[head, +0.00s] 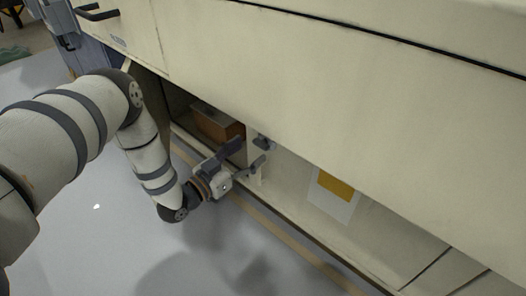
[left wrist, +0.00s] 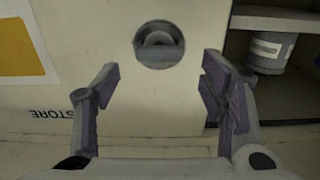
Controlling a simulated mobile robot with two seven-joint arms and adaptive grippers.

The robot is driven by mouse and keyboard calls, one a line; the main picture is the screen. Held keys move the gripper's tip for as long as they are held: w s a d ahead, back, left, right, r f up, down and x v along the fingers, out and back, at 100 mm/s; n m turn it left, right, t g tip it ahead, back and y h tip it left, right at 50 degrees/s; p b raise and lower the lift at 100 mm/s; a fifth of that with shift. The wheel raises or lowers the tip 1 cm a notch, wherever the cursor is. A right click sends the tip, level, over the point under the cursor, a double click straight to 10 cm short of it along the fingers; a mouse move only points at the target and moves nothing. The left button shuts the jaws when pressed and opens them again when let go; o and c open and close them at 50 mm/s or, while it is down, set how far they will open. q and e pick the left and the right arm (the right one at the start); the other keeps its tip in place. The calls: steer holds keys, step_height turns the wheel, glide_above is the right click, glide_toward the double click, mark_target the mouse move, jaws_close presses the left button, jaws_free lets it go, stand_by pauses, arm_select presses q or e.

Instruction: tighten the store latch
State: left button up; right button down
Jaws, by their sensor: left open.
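The store latch (left wrist: 159,44) is a round dark-rimmed fitting with a grey raised bar across it. It is set in a cream panel (left wrist: 110,35), at the upper middle of the left wrist view. In the head view the latch (head: 262,142) is a small dark piece just beyond my left gripper's fingertips. My left gripper (left wrist: 162,88) is open and empty, its fingers spread below the latch in the wrist view. It also shows in the head view (head: 248,154), low beside the cabinet. The word STORE (left wrist: 50,114) reads upside down. My right gripper is out of sight.
An open compartment beside the panel holds a brown box (head: 217,124). In the wrist view a grey canister (left wrist: 270,52) stands in it. A large cream cabinet face (head: 340,75) overhangs the low panel. The grey floor (head: 120,255) in front is clear.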

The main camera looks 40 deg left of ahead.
mark_target(259, 147)
arm_select(q)
steer(key=w+b, duration=0.1)
steer(key=w, duration=0.3)
steer(key=shift+d, duration=0.2)
steer(key=c, duration=1.2)
steer(key=shift+o, duration=0.2)
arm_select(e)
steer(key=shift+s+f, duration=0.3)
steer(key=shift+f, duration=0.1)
